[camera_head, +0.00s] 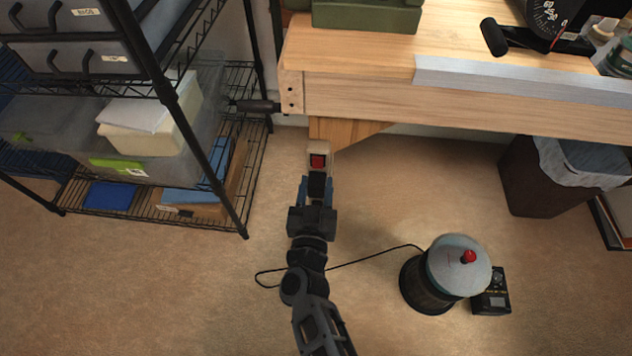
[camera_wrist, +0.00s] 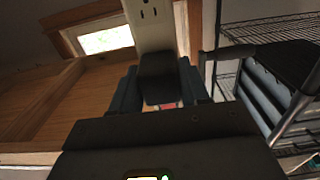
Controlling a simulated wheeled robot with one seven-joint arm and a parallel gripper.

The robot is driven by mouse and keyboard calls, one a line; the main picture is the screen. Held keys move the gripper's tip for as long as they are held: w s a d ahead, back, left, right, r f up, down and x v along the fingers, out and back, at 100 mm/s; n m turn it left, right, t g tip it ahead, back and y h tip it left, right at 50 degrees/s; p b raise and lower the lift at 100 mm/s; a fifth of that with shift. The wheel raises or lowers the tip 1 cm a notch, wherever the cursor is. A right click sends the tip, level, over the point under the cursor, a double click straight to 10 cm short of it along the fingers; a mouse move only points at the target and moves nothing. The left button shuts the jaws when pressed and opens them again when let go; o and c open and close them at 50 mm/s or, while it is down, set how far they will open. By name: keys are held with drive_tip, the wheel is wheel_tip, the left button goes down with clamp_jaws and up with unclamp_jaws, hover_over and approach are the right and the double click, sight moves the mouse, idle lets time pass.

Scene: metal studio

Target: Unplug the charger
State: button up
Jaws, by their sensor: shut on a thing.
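A pale outlet strip with a red switch (camera_head: 318,161) stands below the bench edge in the head view. In the wrist view the strip (camera_wrist: 151,18) shows a free socket at the top. The black charger (camera_wrist: 158,77) sits against the strip's face, just below that socket. The charger also shows in the head view (camera_head: 317,186), below the red switch. My gripper (camera_head: 317,191) is shut on the charger, with one blue-grey finger on each side. Whether the prongs are fully seated cannot be told, as the contact is hidden.
A wooden workbench (camera_head: 360,98) overhangs just beyond the strip. A wire shelf rack (camera_head: 247,180) with bins stands close on the left. A round canister with a red knob (camera_head: 452,272), a thin black cable (camera_head: 370,257) and a bin (camera_head: 535,185) are on the right.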

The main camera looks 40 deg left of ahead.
sight(316, 194)
clamp_jaws()
drive_tip(key=shift+s, duration=0.1)
drive_tip(key=shift+p+v, duration=1.1)
drive_tip(key=shift+v, duration=1.8)
drive_tip(key=shift+d, duration=0.1)
